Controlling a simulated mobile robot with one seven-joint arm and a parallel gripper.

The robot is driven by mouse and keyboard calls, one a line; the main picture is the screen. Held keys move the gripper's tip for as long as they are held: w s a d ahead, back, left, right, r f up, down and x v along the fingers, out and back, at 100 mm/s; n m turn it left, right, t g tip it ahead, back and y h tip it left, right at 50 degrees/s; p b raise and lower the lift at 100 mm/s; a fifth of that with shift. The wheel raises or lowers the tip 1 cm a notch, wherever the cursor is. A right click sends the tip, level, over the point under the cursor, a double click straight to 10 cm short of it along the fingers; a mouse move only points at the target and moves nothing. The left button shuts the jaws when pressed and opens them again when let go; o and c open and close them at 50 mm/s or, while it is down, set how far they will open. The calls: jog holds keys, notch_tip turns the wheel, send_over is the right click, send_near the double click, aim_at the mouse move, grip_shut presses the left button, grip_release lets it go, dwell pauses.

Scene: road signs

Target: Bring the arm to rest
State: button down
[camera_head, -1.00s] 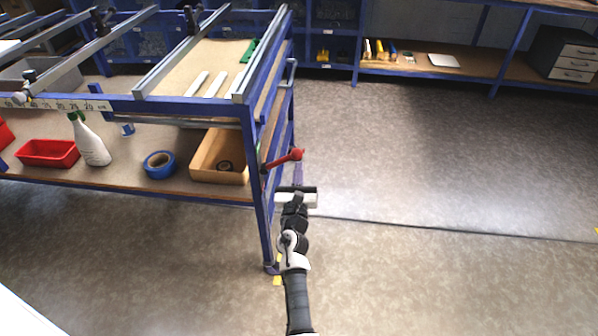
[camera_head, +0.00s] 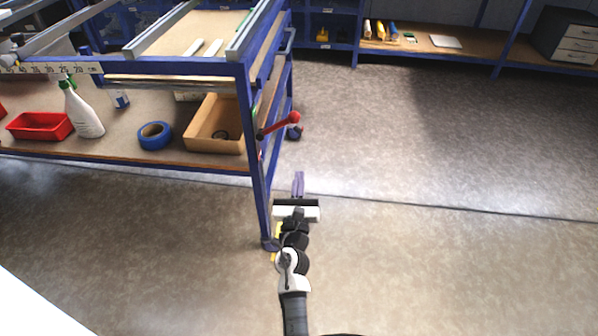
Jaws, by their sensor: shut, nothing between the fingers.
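My arm reaches up from the bottom of the head view, just right of the blue workbench's near leg. My gripper (camera_head: 298,184) is at its far end, over the floor, with the fingers together and nothing between them. It is apart from the bench in the picture; the exact gap to the leg cannot be told.
The blue workbench (camera_head: 170,68) stands at the left, with a red-handled lever (camera_head: 281,124) jutting from its side. Its lower shelf holds a red bin (camera_head: 40,126), a white spray bottle (camera_head: 83,112), blue tape (camera_head: 155,136) and a wooden box (camera_head: 203,134). Open floor (camera_head: 430,150) lies right.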

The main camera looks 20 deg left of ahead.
jog(key=shift+s+d, duration=0.1)
jog(key=shift+s, duration=0.1)
dwell(0.4)
